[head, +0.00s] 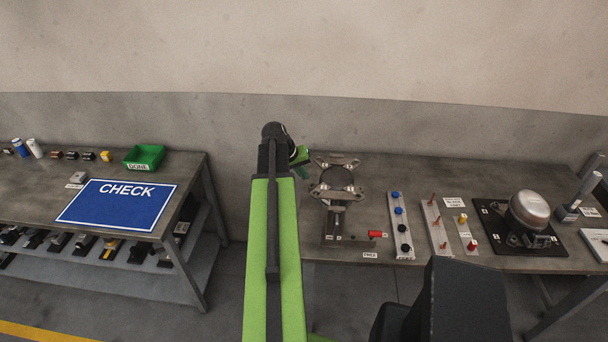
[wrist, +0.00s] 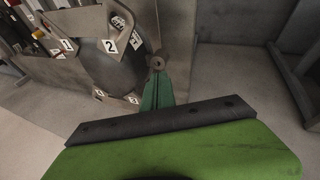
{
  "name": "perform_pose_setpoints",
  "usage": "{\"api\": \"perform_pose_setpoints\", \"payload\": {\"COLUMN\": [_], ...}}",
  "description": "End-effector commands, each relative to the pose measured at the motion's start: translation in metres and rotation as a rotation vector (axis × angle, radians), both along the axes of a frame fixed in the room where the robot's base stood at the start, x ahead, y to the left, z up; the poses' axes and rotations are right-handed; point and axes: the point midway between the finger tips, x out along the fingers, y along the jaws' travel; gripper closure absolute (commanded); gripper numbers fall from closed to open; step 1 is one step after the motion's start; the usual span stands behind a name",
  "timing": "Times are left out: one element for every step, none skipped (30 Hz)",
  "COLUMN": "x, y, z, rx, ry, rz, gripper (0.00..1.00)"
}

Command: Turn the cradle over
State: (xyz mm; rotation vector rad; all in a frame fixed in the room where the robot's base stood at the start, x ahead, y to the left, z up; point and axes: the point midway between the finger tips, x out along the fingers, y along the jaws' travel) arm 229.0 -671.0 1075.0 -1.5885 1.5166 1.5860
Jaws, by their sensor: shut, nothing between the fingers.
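The cradle (head: 338,180) is a metal frame with bolted corner lugs around a dark round part. It stands on a bracket on the right workbench, with a red-handled lever (head: 375,234) below it. In the wrist view the cradle (wrist: 88,18) shows close up at upper left, with white number tags including 1 and 2. My gripper (head: 303,168) is just left of the cradle in the head view, partly hidden by my arm. In the wrist view its green fingers (wrist: 157,90) are together and empty, their tips close to a round grey knob (wrist: 157,62). I cannot tell whether they touch it.
Right of the cradle are a strip of blue and black knobs (head: 399,226), peg strips (head: 437,226) and a compressor (head: 529,210) on a black mat. The left bench carries a blue CHECK mat (head: 117,205) and a green DONE bin (head: 144,157). A floor gap separates the benches.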

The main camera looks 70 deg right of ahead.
Motion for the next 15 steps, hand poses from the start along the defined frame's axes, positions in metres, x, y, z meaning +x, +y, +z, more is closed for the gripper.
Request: {"api": "perform_pose_setpoints", "payload": {"x": [0.007, 0.010, 0.015, 0.018, 0.021, 0.025, 0.028, 0.031, 0.034, 0.036, 0.038, 0.040, 0.042, 0.043, 0.044], "y": [0.008, 0.012, 0.017, 0.020, 0.023, 0.027, 0.029, 0.032, 0.034, 0.036, 0.038, 0.040, 0.041, 0.042, 0.042], "z": [0.026, 0.032, 0.040, 0.046, 0.051, 0.058, 0.062, 0.065, 0.069, 0.071, 0.073, 0.075, 0.076, 0.076, 0.076], "rx": [0.001, 0.001, 0.001, 0.001, 0.001, 0.001, 0.001, 0.001, 0.001, 0.001, 0.001, 0.001, 0.001, 0.001, 0.001], "ry": [0.000, 0.000, 0.000, 0.000, 0.000, 0.000, 0.000, 0.000, 0.000, 0.000, 0.000, 0.000, -0.001, -0.001, -0.001], "rz": [0.002, 0.000, 0.000, 0.000, 0.000, -0.001, -0.001, -0.001, -0.001, -0.001, -0.001, -0.001, -0.001, 0.000, 0.000], "gripper": [1.00, 1.00, 1.00, 1.00, 1.00, 1.00, 1.00, 1.00, 1.00, 1.00, 1.00, 1.00, 1.00, 1.00, 1.00]}}
